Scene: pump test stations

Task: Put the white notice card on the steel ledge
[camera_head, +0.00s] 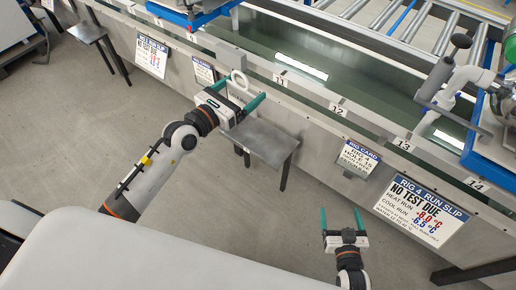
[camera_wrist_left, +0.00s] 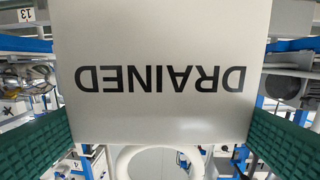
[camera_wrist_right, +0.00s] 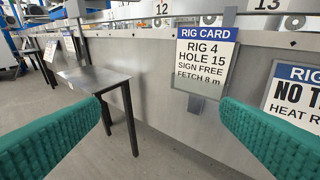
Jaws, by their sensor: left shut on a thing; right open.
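The white notice card (camera_wrist_left: 160,65) fills much of the left wrist view and reads DRAINED upside down, with a white ring at its lower edge. In the head view a white ring (camera_head: 239,79) shows between the fingers; the card's face is not readable there. My left gripper (camera_head: 239,93) is shut on the card, held in the air by the steel ledge's far left side. The steel ledge (camera_head: 262,143) is a bare grey plate on dark legs; it also shows in the right wrist view (camera_wrist_right: 93,78). My right gripper (camera_head: 344,222) is open and empty, low at the right.
A long grey bench wall with numbered holes runs behind the ledge. It carries a rig card (camera_head: 357,158) and a run slip (camera_head: 421,209). Another small ledge (camera_head: 88,32) stands at the upper left. The floor between my arms is clear.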

